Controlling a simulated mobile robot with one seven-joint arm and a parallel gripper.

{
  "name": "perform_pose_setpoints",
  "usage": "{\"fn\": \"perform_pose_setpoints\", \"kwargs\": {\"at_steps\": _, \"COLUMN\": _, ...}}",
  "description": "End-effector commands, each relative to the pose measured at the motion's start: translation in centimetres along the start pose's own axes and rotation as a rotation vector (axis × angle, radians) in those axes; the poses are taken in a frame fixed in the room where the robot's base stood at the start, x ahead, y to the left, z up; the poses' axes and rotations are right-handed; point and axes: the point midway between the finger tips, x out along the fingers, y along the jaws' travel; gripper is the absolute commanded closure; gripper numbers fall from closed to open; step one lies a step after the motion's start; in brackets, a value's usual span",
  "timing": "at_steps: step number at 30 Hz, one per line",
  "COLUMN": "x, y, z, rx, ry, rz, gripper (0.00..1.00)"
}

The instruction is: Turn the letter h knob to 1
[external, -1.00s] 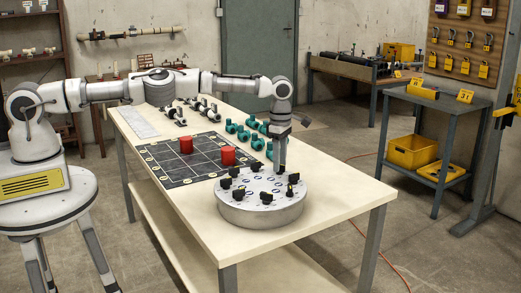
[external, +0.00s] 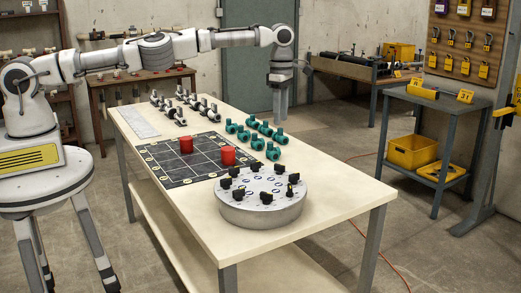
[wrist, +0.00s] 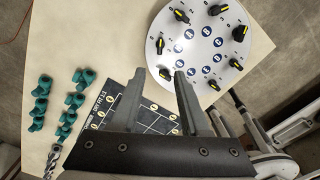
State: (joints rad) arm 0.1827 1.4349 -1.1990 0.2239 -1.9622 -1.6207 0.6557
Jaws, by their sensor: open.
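The round grey-white knob panel (external: 262,211) sits near the front end of the table. Several black knobs with yellow pointer marks stand around its rim, and the wrist view also shows the panel (wrist: 194,45) with blue discs beside the knobs. My gripper (external: 281,104) is raised in the air above and behind the panel, apart from every knob. In the wrist view my gripper (wrist: 172,76) has its fingers spread with nothing between them.
The table (external: 335,190) also bears a black grid board (external: 205,165) with two red cylinders, several green valve fittings (external: 255,138) and grey-black fittings behind. A dark side table (external: 440,104) stands to the right, apart. The tabletop right of the panel is clear.

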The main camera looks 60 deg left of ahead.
Motion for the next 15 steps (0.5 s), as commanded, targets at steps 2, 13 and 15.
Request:
{"fn": "perform_pose_setpoints", "kwargs": {"at_steps": 2, "x": -1.3, "y": 0.0, "z": 0.0, "rx": 0.000, "ry": 0.000, "rz": -0.001, "gripper": 0.55}}
{"fn": "perform_pose_setpoints", "kwargs": {"at_steps": 13, "x": -2.4, "y": 0.0, "z": 0.0, "rx": 0.000, "ry": 0.000, "rz": -0.001, "gripper": 0.55}}
{"fn": "perform_pose_setpoints", "kwargs": {"at_steps": 15, "x": -2.4, "y": 0.0, "z": 0.0, "rx": 0.000, "ry": 0.000, "rz": -0.001, "gripper": 0.55}}
